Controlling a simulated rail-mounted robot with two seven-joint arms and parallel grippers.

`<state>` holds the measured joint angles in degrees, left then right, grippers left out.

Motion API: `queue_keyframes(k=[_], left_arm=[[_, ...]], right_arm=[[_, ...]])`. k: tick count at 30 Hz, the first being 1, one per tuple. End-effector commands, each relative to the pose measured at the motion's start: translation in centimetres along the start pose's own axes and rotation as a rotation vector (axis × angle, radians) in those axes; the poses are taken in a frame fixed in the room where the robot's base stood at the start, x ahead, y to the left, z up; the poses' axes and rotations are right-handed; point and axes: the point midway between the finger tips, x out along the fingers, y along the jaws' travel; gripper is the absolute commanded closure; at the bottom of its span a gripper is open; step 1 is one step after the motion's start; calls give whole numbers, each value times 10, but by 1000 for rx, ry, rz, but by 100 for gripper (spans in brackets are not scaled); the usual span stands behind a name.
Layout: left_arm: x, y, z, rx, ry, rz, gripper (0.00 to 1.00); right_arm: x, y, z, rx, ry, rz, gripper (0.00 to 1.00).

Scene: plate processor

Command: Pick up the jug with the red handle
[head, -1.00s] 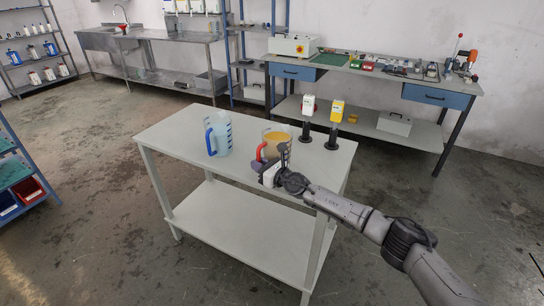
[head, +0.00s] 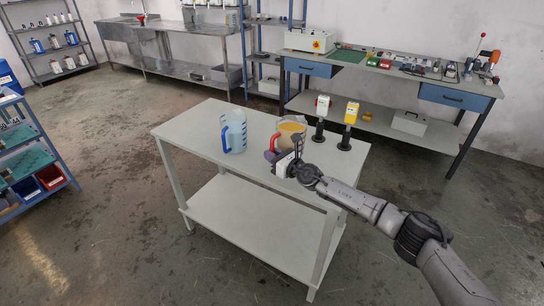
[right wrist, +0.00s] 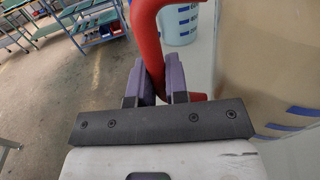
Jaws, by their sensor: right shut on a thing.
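The jug with the red handle (head: 292,127) is clear-walled with amber contents and appears slightly above the right half of the white table. My right gripper (head: 277,152) is at its near left side. In the right wrist view its two purple-grey fingers (right wrist: 160,80) are shut on the red handle (right wrist: 150,42), one on each side. The jug's body (right wrist: 275,60) fills the right of that view. The jug's underside is hidden behind my gripper in the head view. My left gripper is not in view.
A jug with a blue handle (head: 234,131) stands to the left on the white table (head: 190,130). The table's left end is clear.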

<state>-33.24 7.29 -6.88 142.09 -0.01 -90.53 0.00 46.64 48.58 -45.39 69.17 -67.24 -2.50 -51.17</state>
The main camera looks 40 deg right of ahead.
Motion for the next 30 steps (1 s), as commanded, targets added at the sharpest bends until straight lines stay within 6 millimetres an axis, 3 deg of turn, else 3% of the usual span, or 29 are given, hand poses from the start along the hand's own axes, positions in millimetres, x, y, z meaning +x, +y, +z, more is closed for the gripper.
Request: queue_keyframes(k=[16, 30], left_arm=[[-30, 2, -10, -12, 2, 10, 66], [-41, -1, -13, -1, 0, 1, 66]], right_arm=[[-46, -15, 34, -5, -5, -2, 100], [-80, -25, 54, -5, -6, -3, 100]])
